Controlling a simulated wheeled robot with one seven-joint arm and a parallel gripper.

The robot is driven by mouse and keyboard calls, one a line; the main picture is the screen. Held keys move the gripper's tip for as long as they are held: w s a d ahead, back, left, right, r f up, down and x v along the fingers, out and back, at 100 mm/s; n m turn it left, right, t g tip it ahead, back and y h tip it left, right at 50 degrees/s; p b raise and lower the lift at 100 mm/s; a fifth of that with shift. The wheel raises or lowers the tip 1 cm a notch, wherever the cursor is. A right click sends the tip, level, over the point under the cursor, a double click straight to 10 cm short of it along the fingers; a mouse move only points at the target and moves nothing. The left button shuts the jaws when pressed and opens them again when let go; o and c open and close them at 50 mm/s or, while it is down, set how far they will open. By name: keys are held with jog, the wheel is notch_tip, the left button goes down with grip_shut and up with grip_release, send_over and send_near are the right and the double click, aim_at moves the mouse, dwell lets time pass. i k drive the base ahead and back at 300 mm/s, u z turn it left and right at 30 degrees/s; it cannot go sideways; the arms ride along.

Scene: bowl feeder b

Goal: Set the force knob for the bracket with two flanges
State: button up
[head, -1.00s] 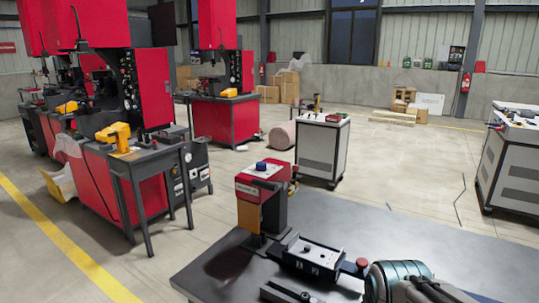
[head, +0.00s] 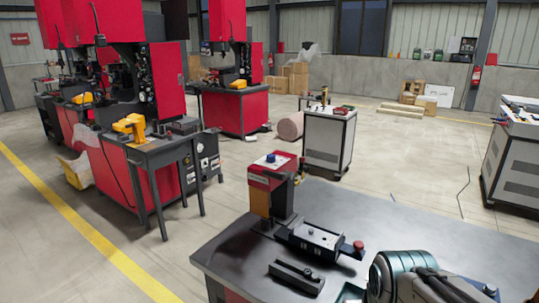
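A small bench press with a red head (head: 268,180) stands at the table's back left corner. A blue knob (head: 270,159) sits on its pale top plate; its setting marks are too small to read. In front is a dark fixture block (head: 318,240) with a grey top and a red round button (head: 358,245) at its right end. No bracket with two flanges can be made out. Part of my arm shows at the lower right, to the right of the press and apart from it; my gripper's fingers are not in view.
The dark table (head: 410,220) is bare behind and right of the fixture. A separate dark bar (head: 297,276) lies near its front. A grey cabinet (head: 328,140) stands behind the table. Red machines and a dark side table (head: 160,150) stand left, across open floor.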

aim_at(271, 157)
jog(key=k, duration=0.2)
jog(key=u, duration=2)
jog(key=i, duration=2.55)
jog(key=z, duration=3.35)
